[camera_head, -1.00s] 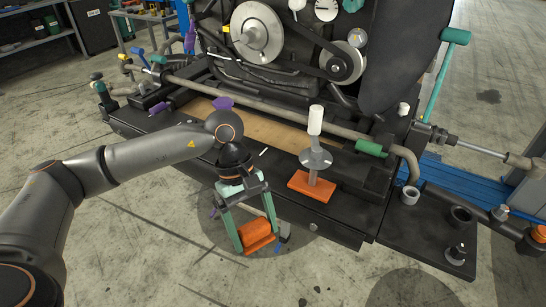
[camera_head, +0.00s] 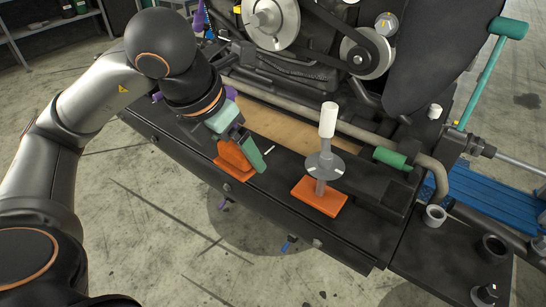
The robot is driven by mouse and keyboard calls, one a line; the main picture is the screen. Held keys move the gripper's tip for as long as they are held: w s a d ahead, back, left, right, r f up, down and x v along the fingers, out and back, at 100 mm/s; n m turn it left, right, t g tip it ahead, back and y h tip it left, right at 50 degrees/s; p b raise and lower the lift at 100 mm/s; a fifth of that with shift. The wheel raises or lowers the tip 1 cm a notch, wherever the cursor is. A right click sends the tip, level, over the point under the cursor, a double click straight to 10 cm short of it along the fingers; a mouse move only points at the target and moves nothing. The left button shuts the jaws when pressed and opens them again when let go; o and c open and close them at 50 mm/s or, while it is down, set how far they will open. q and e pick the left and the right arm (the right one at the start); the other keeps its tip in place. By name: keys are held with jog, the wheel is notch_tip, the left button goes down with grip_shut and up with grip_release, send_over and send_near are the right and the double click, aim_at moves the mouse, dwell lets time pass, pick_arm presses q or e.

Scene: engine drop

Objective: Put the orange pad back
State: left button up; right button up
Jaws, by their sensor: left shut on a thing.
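My left gripper (camera_head: 240,145) is shut on an orange pad (camera_head: 233,162), with its green fingers pointing down and toward the right. The pad is tilted and low over the black bench top (camera_head: 275,205), close to its front edge; I cannot tell whether it touches the bench. The gripper hides part of the pad. A second orange pad (camera_head: 332,204) lies flat on the bench to the right, under a grey post with a round disc (camera_head: 325,166) and a white top (camera_head: 328,119). My right gripper is out of view.
The dark engine block (camera_head: 318,85) with pulleys rises behind the bench. A long pipe (camera_head: 290,112) with a green sleeve (camera_head: 391,158) runs across in front of it. A tan board (camera_head: 273,125) lies behind the pads. A grey ring (camera_head: 434,216) stands on the right section.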

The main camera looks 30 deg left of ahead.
pick_arm(q)
jog(key=shift+a+r+n+y, duration=0.2)
jog(key=shift+r+n+y, duration=0.15)
jog(key=shift+n, duration=0.45)
jog(key=w+a+f, duration=0.2)
jog(key=w+f, duration=0.1)
jog(key=w, duration=0.5)
jog(key=p, duration=0.1)
send_near(271, 157)
jog(key=shift+w+d+f, duration=0.15)
jog(key=shift+w+f, duration=0.75)
jog(key=shift+f, duration=0.1)
jog(key=shift+s+x, duration=0.2)
jog(key=shift+x, duration=0.65)
jog(key=shift+s+x, duration=0.15)
jog(key=shift+x, duration=0.7)
jog(key=shift+f, duration=0.4)
jog(key=o, duration=0.9)
jog(key=shift+r, duration=0.1)
